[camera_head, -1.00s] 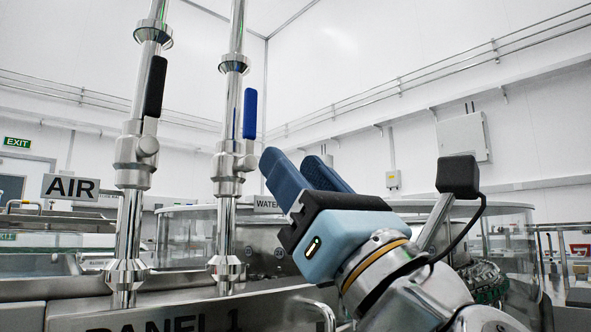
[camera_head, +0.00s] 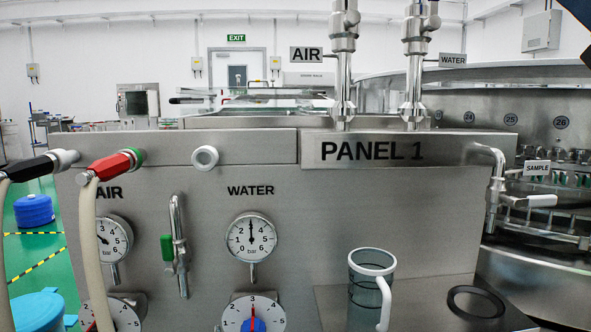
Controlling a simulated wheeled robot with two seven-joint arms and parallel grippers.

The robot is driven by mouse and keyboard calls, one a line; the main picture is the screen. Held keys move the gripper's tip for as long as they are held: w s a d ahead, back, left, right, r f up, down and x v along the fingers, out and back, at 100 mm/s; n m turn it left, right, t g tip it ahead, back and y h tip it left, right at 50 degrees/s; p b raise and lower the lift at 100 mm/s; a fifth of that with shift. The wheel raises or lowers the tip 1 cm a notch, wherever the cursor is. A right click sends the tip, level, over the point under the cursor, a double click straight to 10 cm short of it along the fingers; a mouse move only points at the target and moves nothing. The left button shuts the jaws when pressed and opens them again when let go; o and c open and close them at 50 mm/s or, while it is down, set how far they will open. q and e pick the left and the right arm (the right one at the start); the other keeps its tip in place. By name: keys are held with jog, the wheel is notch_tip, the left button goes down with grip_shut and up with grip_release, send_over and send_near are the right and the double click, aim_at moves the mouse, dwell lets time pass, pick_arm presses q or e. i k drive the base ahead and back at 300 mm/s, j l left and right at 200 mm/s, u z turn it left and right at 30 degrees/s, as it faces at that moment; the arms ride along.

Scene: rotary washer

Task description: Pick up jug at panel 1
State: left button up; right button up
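The jug (camera_head: 358,296) is see-through, with a white rim and a white handle on its front right side. It stands upright on a steel ledge at the lower right, below the PANEL 1 label (camera_head: 372,150). Its base is cut off or hard to make out at the bottom of the view. A dark blue piece at the top right corner looks like the tip of my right gripper (camera_head: 578,12); it is far above and to the right of the jug. The rest of it is out of view. My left gripper is not in view.
A black ring (camera_head: 476,302) lies on the ledge right of the jug. A steel tap pipe (camera_head: 497,185) hangs above the ledge. Gauges and dials fill the panel to the left, with a red-handled hose valve (camera_head: 112,165). Steel pipes (camera_head: 343,60) rise at the top.

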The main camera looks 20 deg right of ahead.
aim_at(371, 271)
jog(key=k+j, duration=0.15)
jog(key=k, duration=0.35)
jog(key=k+j, duration=0.2)
jog(key=k, duration=0.3)
